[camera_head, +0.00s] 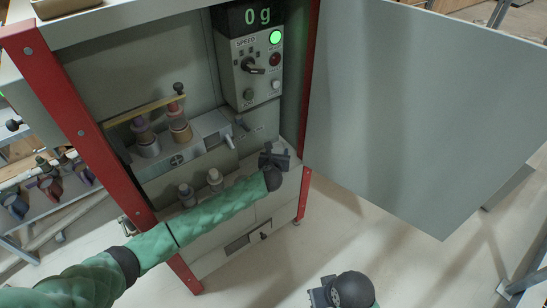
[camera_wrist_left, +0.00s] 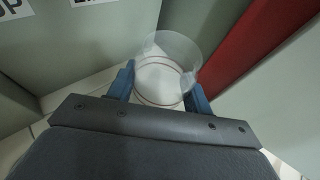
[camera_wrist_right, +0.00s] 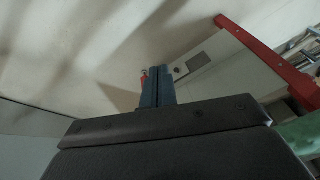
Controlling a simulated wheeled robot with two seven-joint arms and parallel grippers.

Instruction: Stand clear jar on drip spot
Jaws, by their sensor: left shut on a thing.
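The clear jar (camera_wrist_left: 172,48) is a see-through cylinder in the left wrist view. My left gripper (camera_wrist_left: 161,80) is shut on it, with one blue finger on each side. In the head view my left gripper (camera_head: 274,160) is at the cabinet's front, right of the lower shelf; the jar cannot be made out there. Thin brownish rings show at the jar's lower part; I cannot tell whether they are on the jar or beneath it. I cannot pick out the drip spot for certain. My right gripper (camera_head: 322,293) is low at the bottom; its fingers (camera_wrist_right: 158,88) are together and empty.
A control box (camera_head: 252,75) reads 0 g and has a lit green light. Several capped bottles (camera_head: 180,125) stand on shelves left of it. The cabinet has red posts (camera_head: 85,120). A large grey door panel (camera_head: 420,110) stands open at the right.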

